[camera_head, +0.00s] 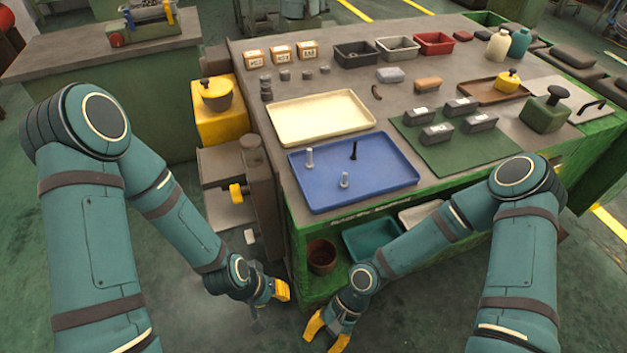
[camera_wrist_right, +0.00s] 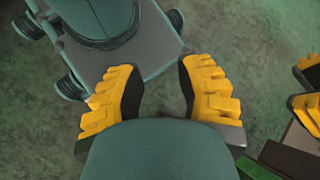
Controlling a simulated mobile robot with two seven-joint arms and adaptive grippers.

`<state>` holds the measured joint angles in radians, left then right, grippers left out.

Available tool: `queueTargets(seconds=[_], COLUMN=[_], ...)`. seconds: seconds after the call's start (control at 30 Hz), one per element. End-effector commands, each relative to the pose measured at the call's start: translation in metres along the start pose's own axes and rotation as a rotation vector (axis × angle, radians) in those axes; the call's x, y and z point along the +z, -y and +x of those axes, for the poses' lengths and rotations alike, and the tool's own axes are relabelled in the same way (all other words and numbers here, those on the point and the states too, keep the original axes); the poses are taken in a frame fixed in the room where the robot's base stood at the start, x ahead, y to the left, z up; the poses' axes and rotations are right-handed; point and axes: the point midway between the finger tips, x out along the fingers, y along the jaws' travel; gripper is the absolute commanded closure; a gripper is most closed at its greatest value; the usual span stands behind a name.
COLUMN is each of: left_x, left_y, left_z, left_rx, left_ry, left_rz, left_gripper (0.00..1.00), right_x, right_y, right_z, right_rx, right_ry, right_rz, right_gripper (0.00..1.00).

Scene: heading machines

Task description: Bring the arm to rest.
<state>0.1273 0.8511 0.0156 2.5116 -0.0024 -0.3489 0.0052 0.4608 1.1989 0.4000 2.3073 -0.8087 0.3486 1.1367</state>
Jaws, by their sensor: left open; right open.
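My left arm comes in from the left and hangs down beside the workbench (camera_head: 300,240). Its left gripper (camera_head: 276,292), with yellow fingers, is low in front of the bench's left corner, open and empty. My right arm comes in from the right and reaches inward. Its right gripper (camera_head: 326,332) is at the bottom middle of the head view, below and to the right of the left one. In the right wrist view the right gripper (camera_wrist_right: 160,88) has its two yellow fingers apart with nothing between them. Yellow fingers at that view's right edge look like my left gripper (camera_wrist_right: 308,82).
The bench holds a blue tray (camera_head: 388,180) with several bolts, a cream tray (camera_head: 320,138) and a green mat (camera_head: 460,155) with several grey blocks. A lower shelf holds a teal bin (camera_head: 372,238) and a brown pot (camera_head: 321,257). Open green floor (camera_head: 200,325) lies in front.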

Motion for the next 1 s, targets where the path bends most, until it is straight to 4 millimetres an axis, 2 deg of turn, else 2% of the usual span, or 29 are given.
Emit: queueTargets(seconds=[0.1, 0.23, 0.4, 0.53, 0.67, 1.0], left_x=[0.0, 0.0, 0.0, 0.0, 0.0, 0.0], left_y=[0.0, 0.0, 0.0, 0.0, 0.0, 0.0], left_z=[0.0, 0.0, 0.0, 0.0, 0.0, 0.0], left_rx=[0.0, 0.0, 0.0, 0.0, 0.0, 0.0], left_ry=[0.0, 0.0, 0.0, 0.0, 0.0, 0.0], left_rz=[0.0, 0.0, 0.0, 0.0, 0.0, 0.0], left_gripper=[0.66, 0.66, 0.66, 0.66, 0.66, 0.66], right_x=[-0.005, -0.022, -0.049, -0.061, -0.066, -0.066], right_y=[0.002, 0.001, -0.007, -0.014, -0.018, -0.018], right_z=[-0.015, -0.038, -0.076, -0.097, -0.106, -0.106], right_rx=[-0.054, -0.084, -0.041, 0.01, 0.035, 0.036], right_ry=[-0.096, -0.273, -0.521, -0.641, -0.689, -0.69], right_rz=[-0.093, -0.194, -0.299, -0.345, -0.362, -0.364], right_gripper=[0.66, 0.66, 0.66, 0.66, 0.66, 0.66])
